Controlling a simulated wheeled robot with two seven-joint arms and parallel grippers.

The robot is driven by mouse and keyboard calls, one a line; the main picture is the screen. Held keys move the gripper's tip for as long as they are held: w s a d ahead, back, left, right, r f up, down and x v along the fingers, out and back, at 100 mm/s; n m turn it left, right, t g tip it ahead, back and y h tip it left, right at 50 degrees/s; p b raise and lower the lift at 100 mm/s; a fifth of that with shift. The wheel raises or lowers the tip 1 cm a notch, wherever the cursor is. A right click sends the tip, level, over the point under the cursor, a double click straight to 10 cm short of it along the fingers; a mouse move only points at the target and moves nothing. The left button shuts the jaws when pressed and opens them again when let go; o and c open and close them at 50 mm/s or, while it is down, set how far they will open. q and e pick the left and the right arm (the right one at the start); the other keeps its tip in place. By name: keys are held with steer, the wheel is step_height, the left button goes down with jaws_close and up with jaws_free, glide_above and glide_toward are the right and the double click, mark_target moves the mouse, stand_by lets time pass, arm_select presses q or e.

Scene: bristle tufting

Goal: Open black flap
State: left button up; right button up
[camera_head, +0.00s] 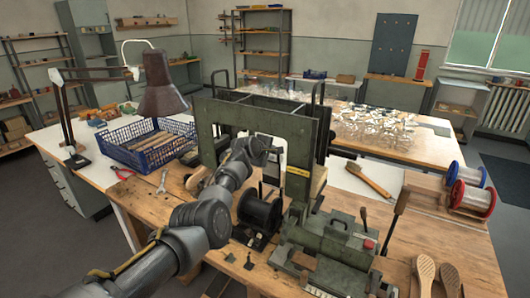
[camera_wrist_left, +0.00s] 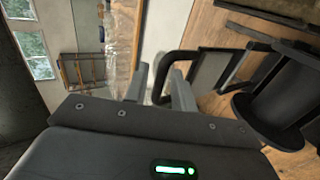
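My left arm reaches in from the lower left in the head view, and its gripper (camera_head: 272,162) is at the opening of the green machine frame (camera_head: 207,122). In the left wrist view the two fingers of my left gripper (camera_wrist_left: 160,88) stand apart. A black bar handle (camera_wrist_left: 165,64) shows between and just beyond them; I cannot tell whether they touch it. The handle joins a dark framed panel (camera_wrist_left: 212,72), which looks like the black flap. In the head view the flap is not clearly made out behind my gripper. My right gripper is not in view.
A black spool (camera_head: 259,212) stands below my left wrist and is close at the right of the wrist view (camera_wrist_left: 285,92). A green machine base (camera_head: 335,240) with levers sits to the right.

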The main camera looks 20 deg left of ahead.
arm_select(q)
steer(key=b+v, duration=0.1)
steer(key=v, duration=0.9)
steer(key=shift+s, duration=0.25)
